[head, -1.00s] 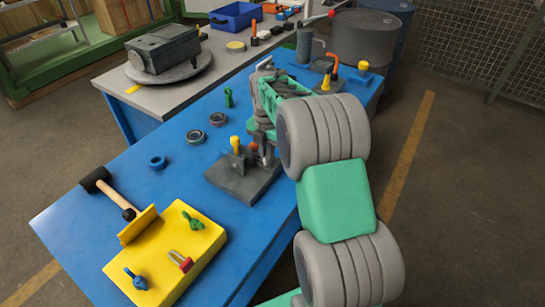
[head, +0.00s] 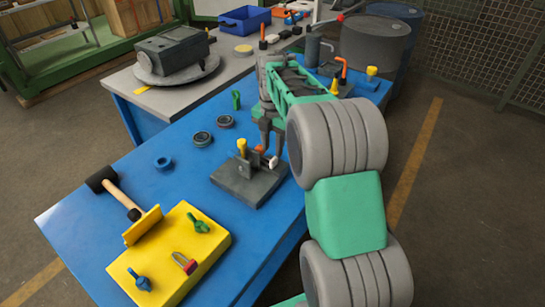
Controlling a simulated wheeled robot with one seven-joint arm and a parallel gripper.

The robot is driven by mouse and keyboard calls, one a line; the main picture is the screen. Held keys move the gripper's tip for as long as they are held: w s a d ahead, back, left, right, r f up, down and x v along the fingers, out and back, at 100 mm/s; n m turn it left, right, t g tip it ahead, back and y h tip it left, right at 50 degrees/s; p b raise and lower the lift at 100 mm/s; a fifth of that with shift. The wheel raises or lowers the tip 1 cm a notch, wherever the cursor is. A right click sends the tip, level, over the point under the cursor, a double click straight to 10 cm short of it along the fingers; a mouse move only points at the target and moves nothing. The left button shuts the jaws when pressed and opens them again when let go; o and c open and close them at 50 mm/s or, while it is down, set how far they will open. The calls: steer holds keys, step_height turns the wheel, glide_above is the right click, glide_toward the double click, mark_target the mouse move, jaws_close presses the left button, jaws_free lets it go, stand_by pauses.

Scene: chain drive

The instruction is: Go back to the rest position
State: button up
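My gripper (head: 269,148) points down over the right part of a dark grey fixture block (head: 240,185) on the blue table. Its fingers are small and partly merge with the fixture's parts, so I cannot tell whether they are apart or closed. The fixture carries a yellow-topped peg (head: 241,146), an orange piece (head: 260,149) and a small whitish piece (head: 273,162) close to the fingertips. My green and grey arm reaches in from the lower right and hides part of the table's right side.
A yellow board (head: 170,255) with small clamps and a mallet (head: 122,197) lie at the front left. Black rings (head: 202,139), a blue ring (head: 163,162) and a green piece (head: 236,100) lie on the blue table (head: 100,235). Dark barrels (head: 375,43) stand behind.

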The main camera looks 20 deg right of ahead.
steer(key=shift+r, duration=1.35)
steer(key=shift+s+a+r+m, duration=0.2)
steer(key=shift+s+a+m, duration=0.1)
steer(key=shift+m, duration=0.2)
steer(key=s+a+m+t, duration=0.1)
steer(key=s+a+m, duration=0.2)
steer(key=s+m, duration=0.4)
steer(key=s+a+f+m+t, duration=0.1)
steer(key=s+a+m, duration=0.2)
steer(key=s+m, duration=0.4)
steer(key=s+a+m+t, duration=0.1)
steer(key=s+a+m, duration=0.1)
steer(key=s+m, duration=0.5)
steer(key=m, duration=0.2)
steer(key=shift+s+a+f+m, duration=0.15)
steer(key=shift+a+m, duration=0.15)
steer(key=shift+a, duration=0.1)
